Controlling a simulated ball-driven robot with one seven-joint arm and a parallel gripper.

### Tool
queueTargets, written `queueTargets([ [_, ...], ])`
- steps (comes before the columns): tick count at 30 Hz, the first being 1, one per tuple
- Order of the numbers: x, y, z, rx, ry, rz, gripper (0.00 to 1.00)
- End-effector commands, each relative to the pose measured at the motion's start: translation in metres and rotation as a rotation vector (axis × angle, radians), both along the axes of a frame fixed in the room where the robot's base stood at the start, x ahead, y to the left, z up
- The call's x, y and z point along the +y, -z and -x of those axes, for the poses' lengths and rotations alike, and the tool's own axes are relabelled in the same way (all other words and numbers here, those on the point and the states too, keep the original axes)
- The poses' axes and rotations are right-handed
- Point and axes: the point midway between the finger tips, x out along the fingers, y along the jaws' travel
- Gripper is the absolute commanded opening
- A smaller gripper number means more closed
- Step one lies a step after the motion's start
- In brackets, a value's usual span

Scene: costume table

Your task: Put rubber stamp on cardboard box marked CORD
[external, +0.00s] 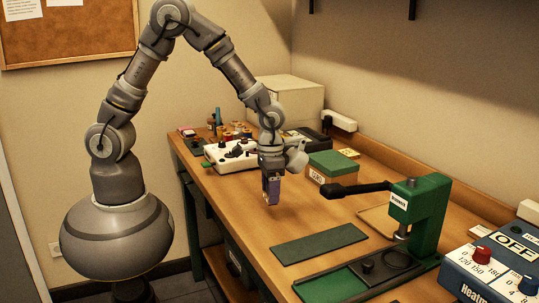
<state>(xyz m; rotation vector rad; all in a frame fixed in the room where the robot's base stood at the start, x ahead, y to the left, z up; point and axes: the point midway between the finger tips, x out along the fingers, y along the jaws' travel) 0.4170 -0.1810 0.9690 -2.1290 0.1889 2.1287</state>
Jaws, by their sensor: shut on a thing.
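My gripper (271,196) points down above the front left part of the wooden table. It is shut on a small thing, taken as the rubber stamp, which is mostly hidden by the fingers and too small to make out. A box with a green lid (334,160) and a pale label on its front stands to the right of my gripper and farther back. The label's lettering is too small to read for sure. My gripper is apart from this box.
A green press (428,215) with a black lever stands at the right. A dark green mat (318,244) lies in front of my gripper. A white control box (232,155) and several spools stand behind it. A blue heater unit (490,270) is at the front right.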

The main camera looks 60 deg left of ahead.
Motion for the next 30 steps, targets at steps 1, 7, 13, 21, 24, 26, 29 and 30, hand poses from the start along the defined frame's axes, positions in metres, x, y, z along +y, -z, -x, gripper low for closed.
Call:
queueTargets([
  [1, 0.004, -0.003, 0.003, 0.0, -0.004, 0.0, 0.29],
  [7, 0.042, -0.041, -0.027, -0.002, -0.069, -0.001, 0.29],
  [13, 0.096, -0.08, -0.07, 0.0, -0.148, -0.001, 0.29],
  [21, 0.118, -0.085, -0.114, -0.001, -0.177, -0.001, 0.29],
  [24, 0.114, -0.08, -0.145, -0.001, -0.177, -0.001, 0.29],
  [26, 0.112, -0.077, -0.164, -0.001, -0.177, -0.001, 0.29],
  [29, 0.108, -0.074, -0.195, 0.0, -0.177, -0.002, 0.29],
  [30, 0.107, -0.074, -0.206, 0.0, -0.177, -0.002, 0.29],
])
